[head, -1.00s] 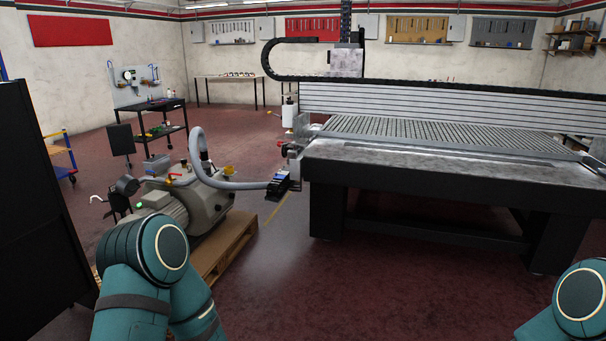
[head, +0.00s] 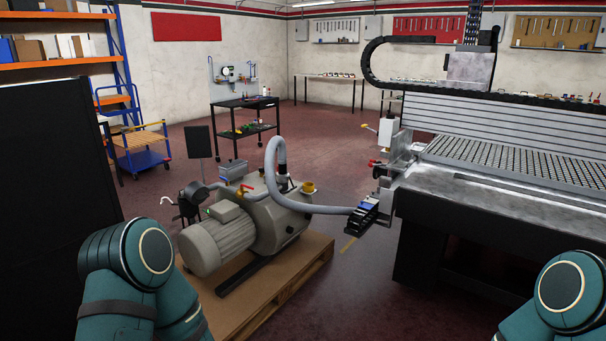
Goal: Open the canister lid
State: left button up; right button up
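Only the upper links of my two arms show at the lower left and lower right. Both grippers are out of view.
The pump stands on a wooden pallet (head: 307,262). The hose runs right towards the large grid table (head: 470,195). A tall black cabinet (head: 50,215) blocks the left side. A black tool table (head: 245,103) and a blue cart (head: 143,160) stand behind. Red floor is open right of the pallet.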

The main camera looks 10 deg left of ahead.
aim_at(196, 192)
jog(key=i+u, duration=0.35)
jog(key=i, duration=1.05)
jog(key=i+j+z, duration=0.15)
jog(key=i, duration=0.3)
jog(key=i+j+z, duration=0.1)
jog(key=i+j, duration=0.25)
jog(key=i+j+z, duration=0.15)
jog(key=i+j, duration=0.15)
jog(key=i, duration=0.2)
